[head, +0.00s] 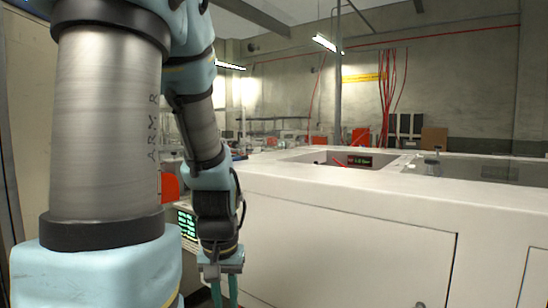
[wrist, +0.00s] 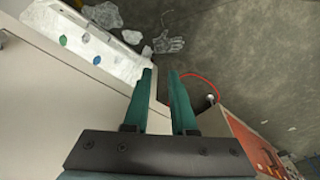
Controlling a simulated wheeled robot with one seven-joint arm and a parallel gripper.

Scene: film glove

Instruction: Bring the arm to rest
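My arm comes down the left side of the head view, and my gripper (head: 224,292) hangs in front of the white cabinet's left end. Its fingertips are cut off by the bottom edge there. In the wrist view my gripper (wrist: 160,72) shows two green fingers pointing away, apart, with nothing between them. A pale, thin glove (wrist: 169,44) lies flat on the grey floor beyond the fingertips, apart from them.
A long white cabinet (head: 330,235) with recessed openings fills the middle and right. A small lit screen (head: 187,224) is beside my wrist. In the wrist view, a pale panel with coloured spots (wrist: 85,42), a red cable (wrist: 207,82) and an orange-red surface (wrist: 255,148) surround the fingers.

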